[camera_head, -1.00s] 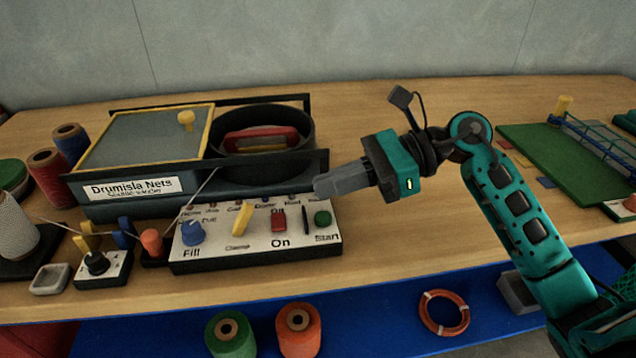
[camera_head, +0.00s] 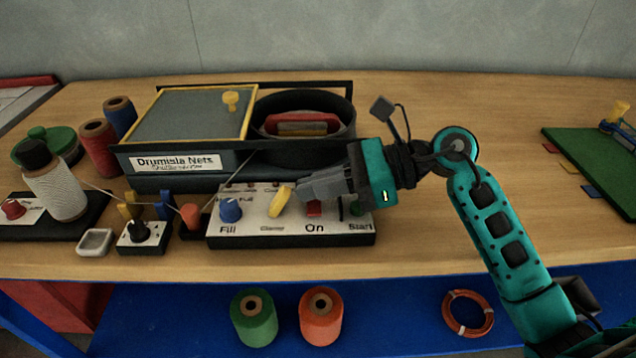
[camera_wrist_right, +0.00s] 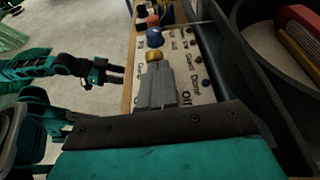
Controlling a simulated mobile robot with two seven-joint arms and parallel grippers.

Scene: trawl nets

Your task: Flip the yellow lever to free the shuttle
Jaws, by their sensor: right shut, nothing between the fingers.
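The yellow lever (camera_head: 280,201) stands on the white control panel above the "Clamp" label, its upper end tilted right. My right gripper (camera_head: 300,191) is shut and empty, with its fingertips close to the lever's right side; I cannot tell whether they touch. In the right wrist view the lever (camera_wrist_right: 153,55) shows just beyond the shut fingertips (camera_wrist_right: 156,72). The red shuttle (camera_head: 302,123) lies in the round black drum behind the panel. My left gripper (camera_wrist_right: 116,75) shows only in the right wrist view, away from the panel, its fingers apart.
The machine housing (camera_head: 180,160) stands behind. The table's right middle is clear.

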